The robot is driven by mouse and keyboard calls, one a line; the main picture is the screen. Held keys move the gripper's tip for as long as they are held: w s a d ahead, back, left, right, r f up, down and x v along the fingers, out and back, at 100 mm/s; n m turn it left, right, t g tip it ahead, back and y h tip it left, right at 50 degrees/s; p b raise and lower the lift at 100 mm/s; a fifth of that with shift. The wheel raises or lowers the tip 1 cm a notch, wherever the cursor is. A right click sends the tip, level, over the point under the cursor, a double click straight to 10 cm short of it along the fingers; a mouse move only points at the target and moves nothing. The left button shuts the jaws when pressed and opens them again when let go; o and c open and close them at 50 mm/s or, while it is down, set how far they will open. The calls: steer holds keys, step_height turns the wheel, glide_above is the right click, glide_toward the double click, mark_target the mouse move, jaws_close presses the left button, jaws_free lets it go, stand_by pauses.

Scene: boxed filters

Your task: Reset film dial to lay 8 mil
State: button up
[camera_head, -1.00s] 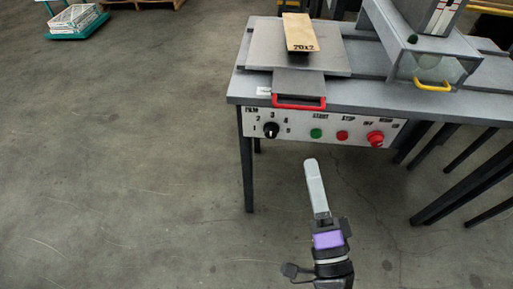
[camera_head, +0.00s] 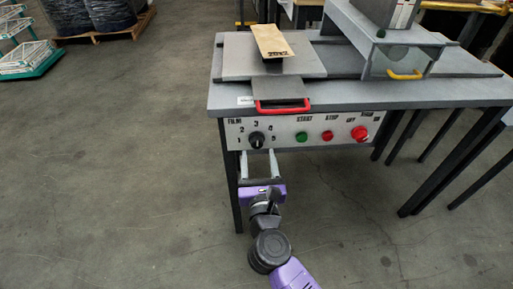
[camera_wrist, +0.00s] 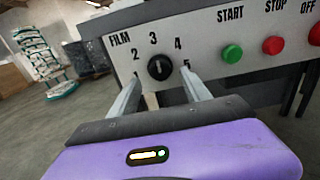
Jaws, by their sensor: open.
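The film dial is a round black knob (camera_head: 257,140) on the white front panel (camera_head: 287,150) of the grey machine table. It also shows in the wrist view (camera_wrist: 159,67), with the numbers 2, 3, 4 and 5 readable around it and a light pointer mark on its face. My gripper (camera_head: 260,153) is just below and in front of the dial, pointing at the panel. In the wrist view its two fingers (camera_wrist: 158,85) are spread wide, one to each side below the dial, and nothing is between them.
A green START button (camera_head: 301,137), a red STOP button (camera_head: 327,136) and a larger red knob (camera_head: 359,133) sit right of the dial. A red handle (camera_head: 283,111) juts out above the panel. Table legs (camera_head: 229,180) stand beside my arm.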

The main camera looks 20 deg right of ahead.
mark_target(257, 146)
steer(key=shift+x, duration=2)
steer(key=c, duration=1.2)
